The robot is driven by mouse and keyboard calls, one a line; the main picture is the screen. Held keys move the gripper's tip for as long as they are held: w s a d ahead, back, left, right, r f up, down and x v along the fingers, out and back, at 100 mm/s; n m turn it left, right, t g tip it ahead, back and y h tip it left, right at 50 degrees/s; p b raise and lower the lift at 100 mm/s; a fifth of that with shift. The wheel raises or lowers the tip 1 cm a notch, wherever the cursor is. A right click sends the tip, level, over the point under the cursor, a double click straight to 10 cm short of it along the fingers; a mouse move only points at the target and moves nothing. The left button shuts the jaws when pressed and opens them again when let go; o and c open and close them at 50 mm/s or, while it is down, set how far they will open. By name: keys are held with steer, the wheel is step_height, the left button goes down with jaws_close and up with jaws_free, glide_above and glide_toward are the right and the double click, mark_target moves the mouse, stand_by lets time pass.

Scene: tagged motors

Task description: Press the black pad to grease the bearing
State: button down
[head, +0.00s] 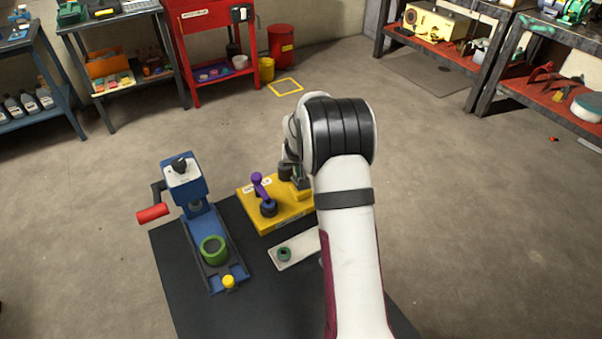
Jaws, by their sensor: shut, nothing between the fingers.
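The yellow unit (262,221) sits on the dark table, with a white label on its top. A purple lever (259,187) rises from a round black part (268,208) on this unit. I cannot tell for certain which black part is the pad. My gripper (301,184) is pointed down over the right end of the yellow unit. It is shut and looks empty, and is partly hidden by my arm; contact cannot be told. A small dark green ring (284,254), perhaps a bearing, lies on a pale plate (300,252) in front of the unit.
A blue press (188,195) with a red-handled crank (153,213) stands left of the yellow unit. A larger green ring (213,250) and a yellow knob (229,281) are on its bed. The dark table (240,312) is bare in front. Shelves stand far behind.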

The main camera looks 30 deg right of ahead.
steer(key=shift+f, duration=0.4)
steer(key=shift+r, duration=1.8)
steer(key=shift+f, duration=0.1)
stand_by(0.4)
stand_by(0.4)
